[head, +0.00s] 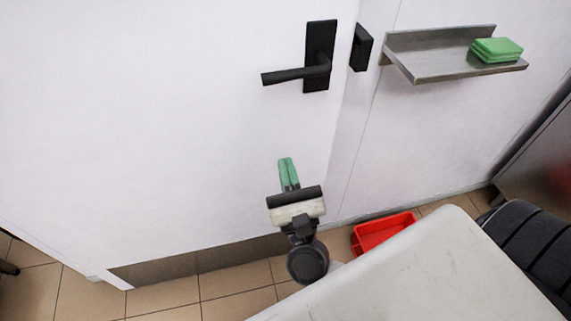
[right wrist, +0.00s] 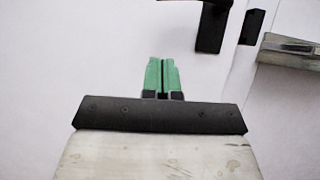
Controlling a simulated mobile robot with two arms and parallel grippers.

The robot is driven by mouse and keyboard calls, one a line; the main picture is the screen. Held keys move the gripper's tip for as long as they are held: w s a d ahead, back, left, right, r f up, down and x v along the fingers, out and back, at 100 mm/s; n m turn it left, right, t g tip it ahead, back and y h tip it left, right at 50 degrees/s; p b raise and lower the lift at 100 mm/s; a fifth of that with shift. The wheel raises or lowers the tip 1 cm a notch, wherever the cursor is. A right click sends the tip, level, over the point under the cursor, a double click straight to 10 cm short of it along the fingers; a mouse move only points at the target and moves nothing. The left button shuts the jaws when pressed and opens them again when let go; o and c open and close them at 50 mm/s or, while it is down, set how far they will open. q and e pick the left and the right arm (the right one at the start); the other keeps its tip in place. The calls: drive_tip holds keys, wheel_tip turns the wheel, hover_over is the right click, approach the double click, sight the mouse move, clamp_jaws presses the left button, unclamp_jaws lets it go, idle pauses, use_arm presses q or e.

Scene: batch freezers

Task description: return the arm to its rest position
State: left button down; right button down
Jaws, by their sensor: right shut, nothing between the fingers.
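My right gripper (head: 288,174) is in front of the white door (head: 150,110), below the black door handle (head: 298,74). Its green fingers are together with nothing between them. In the right wrist view the shut fingers (right wrist: 163,78) point up toward the door, and the handle (right wrist: 212,22) shows above and to the right, apart from them. My left gripper is not in view.
A metal shelf (head: 430,72) with green sponges (head: 496,49) is on the wall at right. A red bin (head: 382,232) stands on the tiled floor (head: 235,284) by the wall. A dark ribbed object (head: 527,240) is at the lower right.

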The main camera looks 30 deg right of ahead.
wheel_tip(320, 180, down, 17)
drive_tip(key=w+a+n+g+y+p, duration=0.1)
drive_tip(key=n+g+y, duration=0.15)
drive_tip(key=n, duration=0.55)
drive_tip(key=w+a+n+g+y, duration=0.1)
drive_tip(key=w+a+n+y, duration=0.1)
drive_tip(key=n+y, duration=0.35)
drive_tip(key=s+d+f+n+g, duration=0.1)
drive_tip(key=s+f+n+g, duration=0.2)
drive_tip(key=f+n, duration=0.45)
drive_tip(key=s+f+n+g, duration=0.3)
drive_tip(key=f+n+g, duration=0.15)
drive_tip(key=f, duration=0.65)
drive_tip(key=s+d+f+n+g+h, duration=0.1)
drive_tip(key=s+d+f+n+g, duration=0.1)
drive_tip(key=s+f+n, duration=0.3)
drive_tip(key=s+d+f+n+g+p, duration=0.1)
drive_tip(key=s+d+f+n+g, duration=0.2)
drive_tip(key=s, duration=1)
drive_tip(key=s+d+f+n+g+h+p, duration=0.1)
drive_tip(key=s+d+f+n+g, duration=0.1)
drive_tip(key=s+f+n+g, duration=0.4)
drive_tip(key=s+f+n, duration=0.1)
drive_tip(key=s+f, duration=0.2)
drive_tip(key=f, duration=0.2)
drive_tip(key=shift+s+d+f+h, duration=0.2)
drive_tip(key=shift+d+h, duration=0.1)
